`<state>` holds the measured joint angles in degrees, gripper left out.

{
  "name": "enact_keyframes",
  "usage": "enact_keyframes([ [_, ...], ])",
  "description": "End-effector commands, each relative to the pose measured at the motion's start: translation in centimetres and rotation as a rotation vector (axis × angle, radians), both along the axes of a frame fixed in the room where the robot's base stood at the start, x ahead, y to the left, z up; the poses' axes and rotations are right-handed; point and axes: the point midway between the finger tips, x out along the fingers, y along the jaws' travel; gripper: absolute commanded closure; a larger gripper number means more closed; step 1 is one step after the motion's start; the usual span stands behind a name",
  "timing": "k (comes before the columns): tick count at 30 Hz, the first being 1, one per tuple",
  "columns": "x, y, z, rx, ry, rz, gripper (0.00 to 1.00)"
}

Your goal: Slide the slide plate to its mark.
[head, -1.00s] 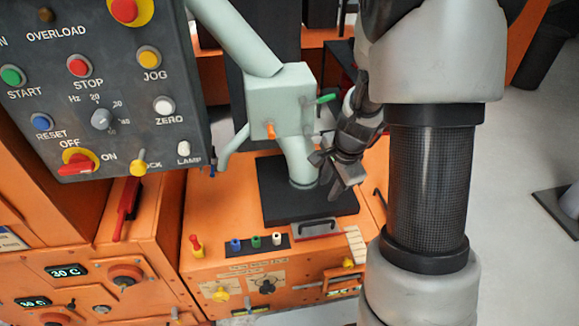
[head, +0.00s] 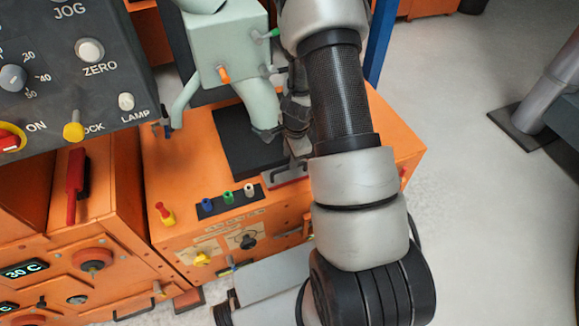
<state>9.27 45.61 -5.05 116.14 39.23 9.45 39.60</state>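A small grey and red plate with a black handle (head: 288,180), which looks like the slide plate, sits at the front edge of the black pad (head: 238,150) on top of the orange cabinet. Its right part is hidden behind my arm. My gripper (head: 298,143) is just above and behind the plate, beside the foot of the pale green pipe. Its fingers are small and partly covered by my arm, so I cannot tell whether they are open or touch the plate. I cannot make out the mark.
The pale green box with its pipe (head: 228,50) stands close left of my gripper. A dark control panel (head: 70,70) overhangs on the left. Coloured knobs (head: 228,197) line the cabinet (head: 185,150) in front. Clear floor (head: 480,210) lies to the right.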

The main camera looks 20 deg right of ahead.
Motion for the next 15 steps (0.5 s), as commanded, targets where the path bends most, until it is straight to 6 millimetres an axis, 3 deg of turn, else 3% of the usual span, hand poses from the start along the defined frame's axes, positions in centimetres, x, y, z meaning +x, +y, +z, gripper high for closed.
enact_keyframes([
  [1, 0.2, -0.1, -1.4, -0.001, 0.001, -0.001, 0.70],
  [6, 0.7, -0.1, -3.8, -0.001, 0.000, 0.001, 0.70],
  [15, 1.1, 0.0, -5.2, -0.001, -0.001, 0.001, 0.70],
])
